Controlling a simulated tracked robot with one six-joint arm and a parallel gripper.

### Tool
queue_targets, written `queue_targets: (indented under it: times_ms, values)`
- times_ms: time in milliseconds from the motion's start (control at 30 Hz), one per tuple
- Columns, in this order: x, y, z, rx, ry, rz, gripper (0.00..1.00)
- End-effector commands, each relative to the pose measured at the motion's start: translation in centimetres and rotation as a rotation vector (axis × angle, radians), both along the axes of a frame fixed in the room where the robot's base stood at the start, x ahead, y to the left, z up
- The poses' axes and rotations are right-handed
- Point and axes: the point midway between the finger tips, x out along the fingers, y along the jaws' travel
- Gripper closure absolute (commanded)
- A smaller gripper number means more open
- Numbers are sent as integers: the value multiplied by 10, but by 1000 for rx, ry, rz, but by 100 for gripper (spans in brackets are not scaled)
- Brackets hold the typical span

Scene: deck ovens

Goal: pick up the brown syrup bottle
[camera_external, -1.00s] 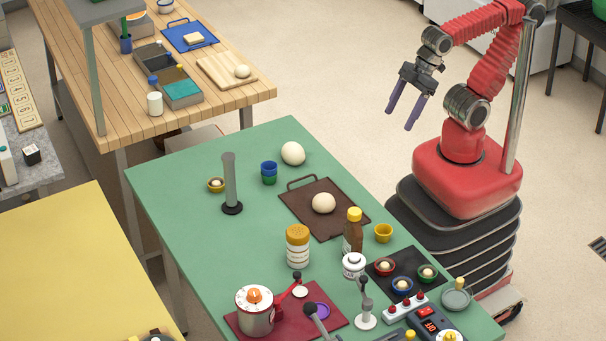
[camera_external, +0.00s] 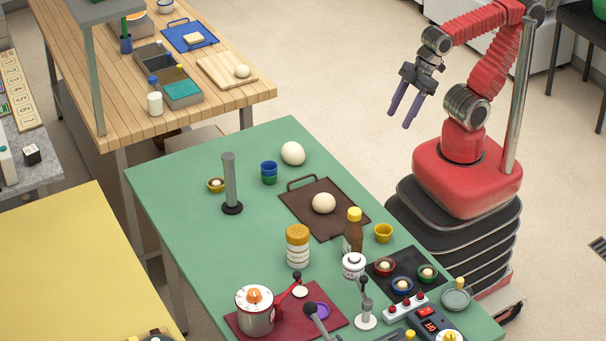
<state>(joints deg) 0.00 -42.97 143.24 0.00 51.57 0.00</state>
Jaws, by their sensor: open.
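The brown syrup bottle (camera_external: 352,236) stands upright on the green table, with a yellow cap on top. Its lower part is partly hidden by a small white lidded jar (camera_external: 353,265) in front of it. My gripper (camera_external: 399,113) is open and empty, its two purple fingers pointing down. It hangs in the air near the table's right edge, above and to the right of the bottle in the picture, well apart from it.
A white shaker with an orange lid (camera_external: 298,246) stands left of the bottle. A yellow cup (camera_external: 383,233) is close on its right. A brown board (camera_external: 307,201) with a dough ball lies behind it. A dark mat (camera_external: 418,265) with small bowls lies to the right. The green table's far left is mostly clear.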

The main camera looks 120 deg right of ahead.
Motion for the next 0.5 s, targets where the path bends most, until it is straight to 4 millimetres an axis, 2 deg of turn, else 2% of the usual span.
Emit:
queue_targets:
  times_ms: [300, 367, 500]
  values:
    - [4, 0, 0, -3, -6, 1, 49]
    - [10, -1, -1, -8, -17, 2, 49]
    - [37, -4, -6, -31, -65, 11, 49]
